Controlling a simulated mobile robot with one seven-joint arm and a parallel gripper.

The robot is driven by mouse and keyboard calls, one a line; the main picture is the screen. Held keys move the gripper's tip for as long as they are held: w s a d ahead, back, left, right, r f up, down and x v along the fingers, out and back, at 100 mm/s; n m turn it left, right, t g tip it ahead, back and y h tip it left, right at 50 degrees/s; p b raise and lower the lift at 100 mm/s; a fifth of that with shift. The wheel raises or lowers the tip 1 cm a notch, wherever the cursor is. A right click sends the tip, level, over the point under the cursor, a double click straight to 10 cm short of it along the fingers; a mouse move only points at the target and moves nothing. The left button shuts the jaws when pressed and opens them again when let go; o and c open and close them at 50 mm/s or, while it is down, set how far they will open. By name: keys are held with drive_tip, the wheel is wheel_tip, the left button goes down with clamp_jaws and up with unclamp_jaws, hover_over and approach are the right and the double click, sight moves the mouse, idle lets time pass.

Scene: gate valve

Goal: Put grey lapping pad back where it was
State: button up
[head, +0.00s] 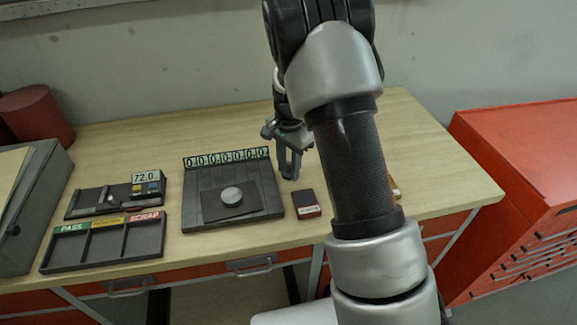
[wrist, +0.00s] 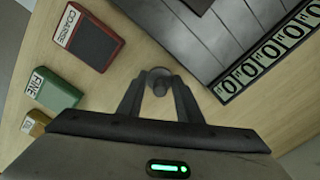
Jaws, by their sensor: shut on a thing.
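My gripper (head: 290,174) is above the table, just right of the grooved dark plate. In the wrist view my gripper (wrist: 158,92) is shut on a small grey round-ended piece (wrist: 158,77), seen between the fingertips. The fingers hide part of this piece, and I cannot tell for sure that it is the grey lapping pad. A red block marked COARSE (wrist: 88,40), a green block marked FINE (wrist: 53,90) and a small yellow block (wrist: 34,124) lie in a row left of my gripper in the wrist view. The red block (head: 306,204) also shows in the head view.
The grooved plate (head: 262,180) has a numbered strip (head: 226,158) behind and a grey disc (head: 232,195) on a dark slab. Left are a PASS/SCRAP tray (head: 104,242) and a gauge board marked 72.0 (head: 85,203). The table's back is clear. A red cabinet (head: 520,180) stands right.

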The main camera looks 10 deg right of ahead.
sight(289, 163)
drive_tip(key=shift+f, duration=0.1)
drive_tip(key=o, duration=1.1)
wheel_tip(289, 163, up, 12)
drive_tip(key=s+r+n+t, duration=0.2)
drive_tip(key=s+r+n, duration=0.3)
drive_tip(key=s+r, duration=0.7)
drive_tip(key=s+r+n+t, duration=0.1)
drive_tip(key=s+n+t, duration=0.2)
drive_tip(key=s, duration=1.2)
drive_tip(key=n, duration=0.3)
drive_tip(key=shift+s+r, duration=0.3)
drive_tip(key=shift+s, duration=0.1)
